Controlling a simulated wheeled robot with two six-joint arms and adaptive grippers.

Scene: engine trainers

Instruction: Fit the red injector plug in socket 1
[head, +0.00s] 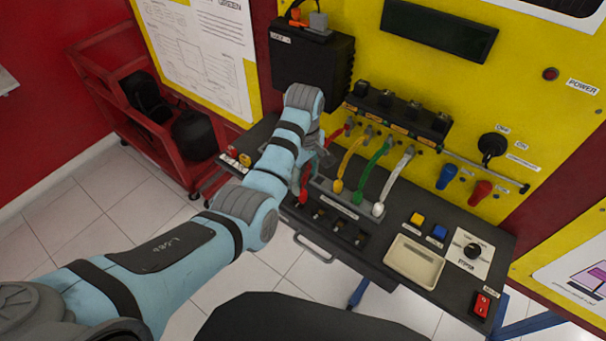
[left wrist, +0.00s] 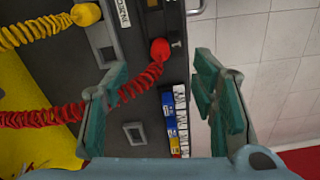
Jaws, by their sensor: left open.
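The red injector plug (head: 303,197) has a red coiled cable and sits at the left end of the row of coloured plugs. In the left wrist view the red plug (left wrist: 160,49) shows ahead of my left gripper (left wrist: 162,70), between its two spread fingers, with no visible contact. In the head view my left gripper (head: 309,172) is over the left end of the plug row, partly hidden by its own wrist. A row of dark sockets (head: 338,225) lies along the front of the bench; I cannot read their numbers. My right gripper is not in view.
Yellow (head: 338,186), green (head: 357,197) and white (head: 378,209) plugs with coiled cables stand to the right. A cream tray (head: 414,260) and a knob panel (head: 472,252) are farther right on the bench. A yellow board (head: 440,90) rises behind.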

